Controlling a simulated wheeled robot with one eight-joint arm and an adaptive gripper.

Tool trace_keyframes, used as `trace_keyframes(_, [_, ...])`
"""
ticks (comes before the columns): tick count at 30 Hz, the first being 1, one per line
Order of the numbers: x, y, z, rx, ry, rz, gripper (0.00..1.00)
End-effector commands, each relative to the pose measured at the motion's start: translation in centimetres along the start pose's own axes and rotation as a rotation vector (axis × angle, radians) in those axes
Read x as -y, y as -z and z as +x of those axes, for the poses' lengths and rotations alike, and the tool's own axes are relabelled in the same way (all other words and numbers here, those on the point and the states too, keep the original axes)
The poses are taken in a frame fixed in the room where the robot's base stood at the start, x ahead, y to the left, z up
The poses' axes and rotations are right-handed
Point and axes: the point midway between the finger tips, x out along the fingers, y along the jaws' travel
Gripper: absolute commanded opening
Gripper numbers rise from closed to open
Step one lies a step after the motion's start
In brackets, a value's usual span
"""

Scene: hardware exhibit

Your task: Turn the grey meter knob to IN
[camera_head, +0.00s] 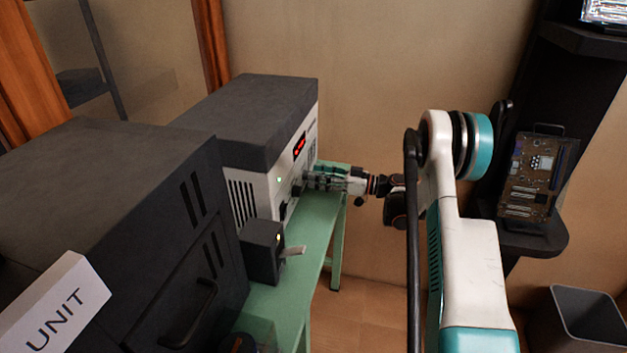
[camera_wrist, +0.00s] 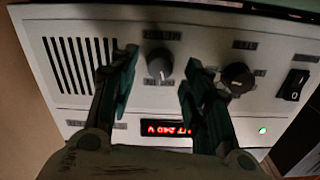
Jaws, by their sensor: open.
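The grey meter knob (camera_wrist: 160,64) is on the light front panel of the meter unit (camera_head: 252,160). In the wrist view it lies in the gap between my two fingers, with space visible on both sides. My gripper (camera_wrist: 157,72) is open and faces the panel, its left finger near the vent slots and its right finger between the grey knob and a darker knob (camera_wrist: 237,78). In the head view my gripper (camera_head: 322,179) reaches to the panel from the right, and the grey knob cannot be made out there. The knob's labels are too blurred to read.
A red display (camera_wrist: 167,128), a green light (camera_wrist: 262,130) and a black rocker switch (camera_wrist: 293,85) share the panel. The unit stands on a green table (camera_head: 290,300). A small dark box with a lever (camera_head: 262,252) stands nearer, beside a large dark cabinet (camera_head: 150,210).

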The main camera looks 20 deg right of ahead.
Motion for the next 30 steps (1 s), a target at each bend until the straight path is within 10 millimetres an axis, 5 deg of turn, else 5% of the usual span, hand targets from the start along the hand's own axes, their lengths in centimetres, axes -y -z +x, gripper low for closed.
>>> trace_keyframes(6, [0.0, -0.1, 1.8, 0.000, 0.000, 0.000, 0.44])
trace_keyframes(15, [0.0, 0.0, 2.0, 0.000, -0.001, 0.000, 0.44])
trace_keyframes(22, [0.0, 0.0, 2.0, 0.000, 0.000, 0.000, 0.00])
trace_keyframes(30, [0.0, 0.0, 2.0, 0.000, -0.001, 0.013, 0.00])
